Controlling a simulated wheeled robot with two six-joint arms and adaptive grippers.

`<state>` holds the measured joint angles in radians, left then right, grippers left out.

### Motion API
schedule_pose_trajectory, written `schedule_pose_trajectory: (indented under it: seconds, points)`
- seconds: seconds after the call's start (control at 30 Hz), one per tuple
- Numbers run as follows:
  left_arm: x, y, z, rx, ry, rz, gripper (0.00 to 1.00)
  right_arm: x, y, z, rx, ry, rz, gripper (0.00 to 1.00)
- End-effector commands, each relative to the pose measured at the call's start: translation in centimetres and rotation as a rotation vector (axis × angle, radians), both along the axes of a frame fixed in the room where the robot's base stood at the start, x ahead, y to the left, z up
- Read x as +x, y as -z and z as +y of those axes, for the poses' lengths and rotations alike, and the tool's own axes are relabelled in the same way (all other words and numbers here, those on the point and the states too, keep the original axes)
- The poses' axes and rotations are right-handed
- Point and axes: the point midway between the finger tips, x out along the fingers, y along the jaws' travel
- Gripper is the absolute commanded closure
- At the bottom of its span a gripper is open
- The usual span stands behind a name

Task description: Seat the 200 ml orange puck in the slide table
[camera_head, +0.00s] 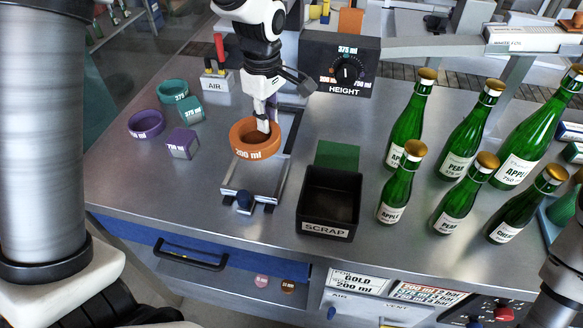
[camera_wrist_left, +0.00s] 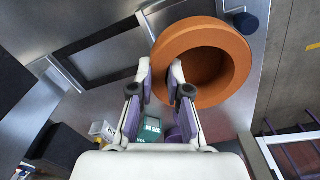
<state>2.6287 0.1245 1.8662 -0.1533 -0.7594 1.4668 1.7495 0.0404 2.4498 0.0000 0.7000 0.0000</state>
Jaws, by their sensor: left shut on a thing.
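The orange 200 ml puck (camera_head: 245,150) is a thick ring, lying roughly flat over the slide table. My left gripper (camera_head: 265,119) comes down from above and is shut on the ring's wall. In the left wrist view, the gripper (camera_wrist_left: 161,74) has one finger inside and one outside the orange puck (camera_wrist_left: 226,48). The puck hides part of the frame. I cannot tell whether it touches the table. My right gripper is not in view.
A black scrap bin (camera_head: 328,203) stands just right of the slide table. Purple ring (camera_head: 146,124), teal ring (camera_head: 172,92) and small blocks lie to the left. Several green bottles (camera_head: 400,186) stand at the right. The HEIGHT dial box (camera_head: 340,62) is behind.

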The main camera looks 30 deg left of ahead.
Motion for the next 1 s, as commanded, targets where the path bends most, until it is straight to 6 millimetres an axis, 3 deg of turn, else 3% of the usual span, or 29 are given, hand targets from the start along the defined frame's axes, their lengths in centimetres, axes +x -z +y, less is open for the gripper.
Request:
schedule_pose_trajectory:
  seconds: [0.5,0.87,0.9,0.93,1.0]
  points:
    - [-0.3,9.2,0.0,0.004,0.003,0.013,1.0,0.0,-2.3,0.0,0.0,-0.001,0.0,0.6]
    - [-0.2,10.2,0.0,0.003,0.003,0.009,1.0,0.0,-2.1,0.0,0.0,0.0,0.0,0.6]
    - [-0.2,10.1,0.0,0.003,0.003,0.009,0.7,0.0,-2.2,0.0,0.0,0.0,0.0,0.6]
    - [-0.2,10.1,0.0,0.004,0.003,0.008,0.59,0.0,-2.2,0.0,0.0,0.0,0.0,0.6]
    - [-0.2,10.1,0.0,0.004,0.003,0.008,0.59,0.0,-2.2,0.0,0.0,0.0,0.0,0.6]
